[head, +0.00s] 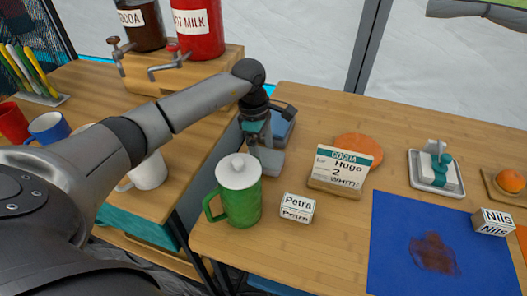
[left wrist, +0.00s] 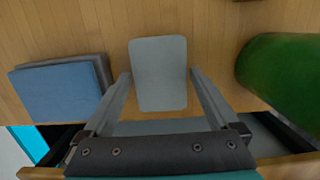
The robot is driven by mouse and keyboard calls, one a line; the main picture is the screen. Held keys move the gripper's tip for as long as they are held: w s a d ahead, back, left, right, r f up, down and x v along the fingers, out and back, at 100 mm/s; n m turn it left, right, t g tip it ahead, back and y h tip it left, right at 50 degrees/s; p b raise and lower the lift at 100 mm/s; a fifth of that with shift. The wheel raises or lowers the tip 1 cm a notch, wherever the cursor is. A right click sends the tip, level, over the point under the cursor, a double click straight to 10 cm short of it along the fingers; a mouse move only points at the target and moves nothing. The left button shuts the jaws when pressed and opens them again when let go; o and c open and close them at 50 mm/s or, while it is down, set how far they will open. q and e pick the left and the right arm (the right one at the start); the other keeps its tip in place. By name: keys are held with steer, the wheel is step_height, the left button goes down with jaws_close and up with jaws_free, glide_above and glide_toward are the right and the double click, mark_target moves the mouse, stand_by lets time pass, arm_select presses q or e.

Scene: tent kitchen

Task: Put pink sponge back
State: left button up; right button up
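No pink sponge is recognisable in either view. My left gripper (head: 262,155) is low over the left edge of the right-hand wooden table (head: 330,240), behind the green lidded mug (head: 241,195). In the left wrist view its two fingers (left wrist: 160,76) are apart. A flat grey rounded block (left wrist: 160,65) lies between and beyond the fingertips, with its sides close to them. I cannot tell whether they touch it. A blue folded cloth or pad (left wrist: 60,92) lies left of the fingers, on a grey one. My right gripper is not in view.
The green mug (left wrist: 285,75) stands close right of the fingers. A Petra block (head: 297,208), a cocoa order card (head: 342,170) and an orange disc (head: 360,150) stand nearby. A white dish (head: 424,183) and blue mat (head: 400,265) are farther right. A gap separates the tables.

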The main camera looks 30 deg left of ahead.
arm_select(q)
steer(key=shift+o, duration=0.2)
steer(key=shift+r, duration=0.15)
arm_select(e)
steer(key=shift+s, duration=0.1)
arm_select(q)
step_height(320, 180, up, 12)
steer(key=a+p, duration=0.1)
steer(key=p, duration=0.2)
steer(key=shift+s+a, duration=0.25)
steer(key=shift+a, duration=0.15)
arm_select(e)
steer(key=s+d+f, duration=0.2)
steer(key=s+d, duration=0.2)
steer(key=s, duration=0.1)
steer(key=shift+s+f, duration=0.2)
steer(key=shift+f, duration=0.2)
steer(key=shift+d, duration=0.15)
